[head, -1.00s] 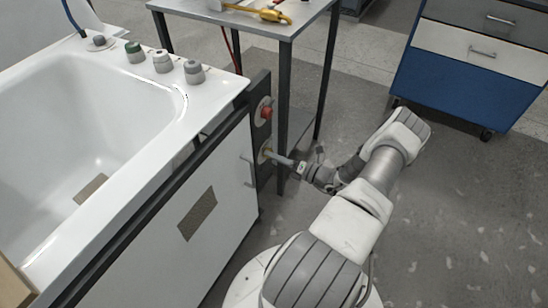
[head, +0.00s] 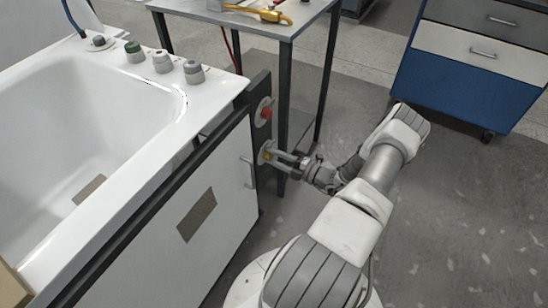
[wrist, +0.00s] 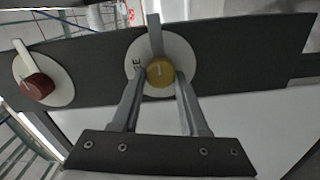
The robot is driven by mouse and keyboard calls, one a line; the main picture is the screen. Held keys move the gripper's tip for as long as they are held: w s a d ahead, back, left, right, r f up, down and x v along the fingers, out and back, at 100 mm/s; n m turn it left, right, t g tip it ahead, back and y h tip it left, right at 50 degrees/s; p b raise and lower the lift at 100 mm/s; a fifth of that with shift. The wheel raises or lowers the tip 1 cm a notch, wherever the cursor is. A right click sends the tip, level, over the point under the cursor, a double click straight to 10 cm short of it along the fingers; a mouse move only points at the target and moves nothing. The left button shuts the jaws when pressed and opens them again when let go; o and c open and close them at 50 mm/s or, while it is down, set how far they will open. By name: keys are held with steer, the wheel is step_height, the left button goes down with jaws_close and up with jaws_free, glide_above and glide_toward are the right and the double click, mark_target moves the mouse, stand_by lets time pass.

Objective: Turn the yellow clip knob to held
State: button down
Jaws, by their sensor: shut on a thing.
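The yellow knob (wrist: 160,73) sits on a pale round plate (wrist: 180,50) on a dark panel, in the middle of the wrist view. A thin light mark on its face points about up in that view. A grey bar (wrist: 154,35) rises from behind the knob, and part of a word ending in E shows on the plate. My gripper (wrist: 161,80) is shut on the yellow knob, one finger on each side. In the head view my gripper (head: 284,158) reaches the knob (head: 265,154) from the right, below the red knob (head: 266,113).
The red knob (wrist: 39,87) is beside the yellow one on the same dark panel (wrist: 240,65). A white bathtub (head: 100,130) with several fittings on its rim lies to the left. A table (head: 270,25) with tools stands close behind the panel. The floor to the right is clear.

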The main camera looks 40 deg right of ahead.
stand_by(0.3)
steer(key=shift+c, duration=2.1)
jaws_free()
steer(key=shift+s+d, duration=0.1)
steer(key=shift+s, duration=0.05)
steer(key=p+v, duration=0.3)
steer(key=v, duration=1.4)
